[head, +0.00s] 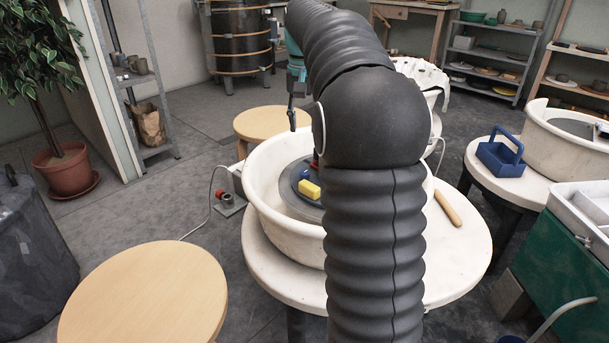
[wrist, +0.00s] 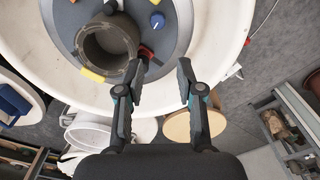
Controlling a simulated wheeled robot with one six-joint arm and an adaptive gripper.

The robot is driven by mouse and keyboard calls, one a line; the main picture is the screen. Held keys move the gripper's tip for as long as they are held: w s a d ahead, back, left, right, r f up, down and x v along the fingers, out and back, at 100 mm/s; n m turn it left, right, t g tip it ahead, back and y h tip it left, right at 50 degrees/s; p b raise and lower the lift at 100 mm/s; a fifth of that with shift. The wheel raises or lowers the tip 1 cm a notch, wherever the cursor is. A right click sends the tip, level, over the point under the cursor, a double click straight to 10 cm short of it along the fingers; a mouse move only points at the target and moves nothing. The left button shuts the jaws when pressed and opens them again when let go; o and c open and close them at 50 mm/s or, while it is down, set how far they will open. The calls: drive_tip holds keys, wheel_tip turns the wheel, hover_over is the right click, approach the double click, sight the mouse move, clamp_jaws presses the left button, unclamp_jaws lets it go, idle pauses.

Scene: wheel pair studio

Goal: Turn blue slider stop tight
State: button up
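The blue slider stop, a round blue knob (wrist: 157,20), shows on the grey wheel head (wrist: 178,42) in the wrist view, beside a brown clay ring (wrist: 108,45). A red stop (wrist: 149,54) and a yellow stop (wrist: 92,75) sit at the ring's edge. In the head view, my arm hides much of the wheel; a yellow block (head: 309,190) with blue parts beside it shows at left. My gripper (wrist: 161,82) is open and empty, with its fingers apart near the basin rim, clear of the blue knob. It also shows in the head view (head: 292,118), raised at the basin's far side.
The white basin (head: 268,208) surrounds the wheel head. A wooden tool (head: 448,208) lies on the white table at right. Wooden stools stand at front left (head: 145,295) and behind the basin (head: 262,122). A blue caddy (head: 500,154) stands on another table.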

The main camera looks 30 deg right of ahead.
sight(305, 172)
drive_tip(key=f+n+b, duration=0.1)
drive_tip(key=f+n, duration=0.1)
drive_tip(key=f, duration=0.2)
drive_tip(key=f+n+b, duration=0.1)
drive_tip(key=f, duration=0.3)
drive_tip(key=s+f+n+b, duration=0.1)
drive_tip(key=f+n, duration=0.1)
drive_tip(key=f, duration=0.2)
drive_tip(key=shift+a+f+n, duration=0.15)
drive_tip(key=shift+f+n, duration=0.15)
drive_tip(key=shift+f, duration=0.05)
drive_tip(key=shift+c, duration=0.3)
clamp_jaws()
